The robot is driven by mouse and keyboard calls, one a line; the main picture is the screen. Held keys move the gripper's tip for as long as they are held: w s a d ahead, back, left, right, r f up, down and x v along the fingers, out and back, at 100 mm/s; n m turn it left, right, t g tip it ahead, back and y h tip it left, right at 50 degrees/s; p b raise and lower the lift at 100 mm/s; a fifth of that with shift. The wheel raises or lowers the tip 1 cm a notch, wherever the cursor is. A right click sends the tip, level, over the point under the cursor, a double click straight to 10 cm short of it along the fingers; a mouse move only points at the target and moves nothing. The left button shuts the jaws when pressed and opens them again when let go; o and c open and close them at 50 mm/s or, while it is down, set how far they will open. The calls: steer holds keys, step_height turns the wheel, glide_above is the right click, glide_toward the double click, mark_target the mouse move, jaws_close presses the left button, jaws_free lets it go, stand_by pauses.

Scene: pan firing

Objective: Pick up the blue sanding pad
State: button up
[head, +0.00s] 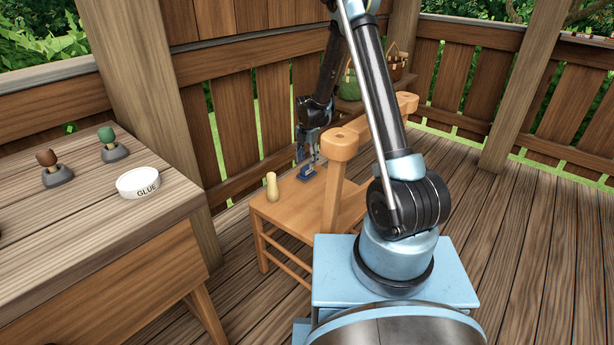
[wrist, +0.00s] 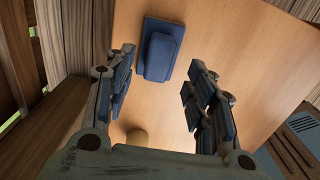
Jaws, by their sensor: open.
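The blue sanding pad (wrist: 160,50) lies on the wooden seat of a chair (head: 320,205). In the head view the pad (head: 307,173) shows small, just under my gripper (head: 306,157). In the wrist view my gripper (wrist: 158,95) is open, with its two fingers spread apart and nothing between them. The pad is ahead of the fingertips, toward the top of the picture and nearer the left finger. I cannot tell the exact height of the fingers above the seat.
A pale wooden peg-like piece (head: 271,186) stands on the seat's left part. The chair's backrest post (head: 334,170) rises close right of my gripper. A workbench (head: 90,245) at left holds a glue dish (head: 138,183). A wooden railing (head: 235,130) stands behind the chair.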

mark_target(307, 167)
steer(key=shift+f, duration=2.8)
jaws_close()
